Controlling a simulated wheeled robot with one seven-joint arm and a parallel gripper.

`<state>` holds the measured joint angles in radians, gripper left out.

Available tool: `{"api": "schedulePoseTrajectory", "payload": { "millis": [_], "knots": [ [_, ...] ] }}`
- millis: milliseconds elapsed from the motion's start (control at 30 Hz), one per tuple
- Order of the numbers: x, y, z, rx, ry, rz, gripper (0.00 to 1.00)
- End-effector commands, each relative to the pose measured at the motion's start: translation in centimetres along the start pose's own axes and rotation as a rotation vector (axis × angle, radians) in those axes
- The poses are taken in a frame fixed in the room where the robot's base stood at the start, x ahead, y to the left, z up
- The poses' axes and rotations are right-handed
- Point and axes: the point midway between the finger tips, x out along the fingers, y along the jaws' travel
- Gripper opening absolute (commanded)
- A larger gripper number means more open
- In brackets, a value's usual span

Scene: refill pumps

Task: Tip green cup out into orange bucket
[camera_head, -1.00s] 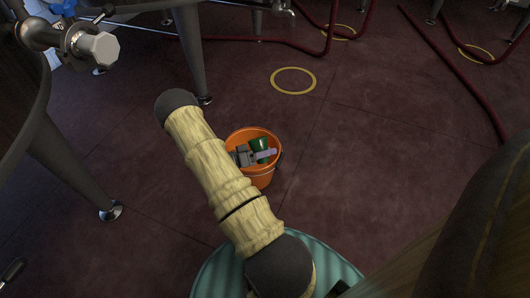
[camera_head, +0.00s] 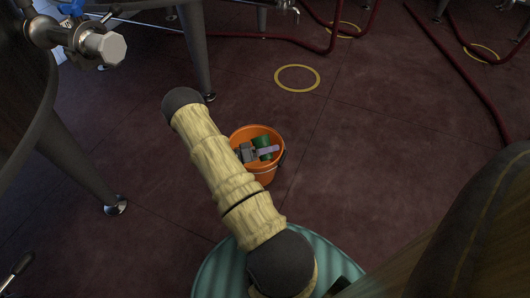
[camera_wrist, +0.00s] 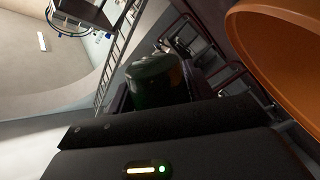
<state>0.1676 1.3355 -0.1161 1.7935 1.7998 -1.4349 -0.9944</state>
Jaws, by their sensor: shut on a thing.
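The orange bucket (camera_head: 262,175) stands on the floor, partly behind my arm in the head view. Its orange wall also fills the upper right of the wrist view (camera_wrist: 285,38). The green cup (camera_head: 263,142) shows over the bucket's mouth, tilted well over. In the wrist view the cup (camera_wrist: 155,78) is dark green, just beyond my fingers. My gripper (camera_head: 261,152) is shut on the cup at the bucket's mouth, and a grey and lilac part of it shows there. The inside of the cup and anything in it are hidden, as is the bucket's bottom.
A large dark tank with a metal valve (camera_head: 103,46) and a steel leg (camera_head: 82,165) stands at left. Red hoses (camera_head: 460,75) lie on the far floor. A yellow ring (camera_head: 297,78) marks open floor behind the bucket. A dark brown curved body fills the lower right.

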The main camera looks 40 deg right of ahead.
Motion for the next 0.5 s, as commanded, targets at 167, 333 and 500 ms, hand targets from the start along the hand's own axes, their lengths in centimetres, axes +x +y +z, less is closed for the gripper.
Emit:
{"api": "schedulePoseTrajectory", "payload": {
  "millis": [167, 333, 500],
  "knots": [
    [0.01, -0.04, 0.04, 0.000, 0.000, 0.000, 0.25],
    [0.02, -0.23, 0.14, -0.019, 0.000, 0.001, 0.25],
    [0.02, -0.72, 0.33, -0.079, 0.000, 0.005, 0.25]
  ]
}}
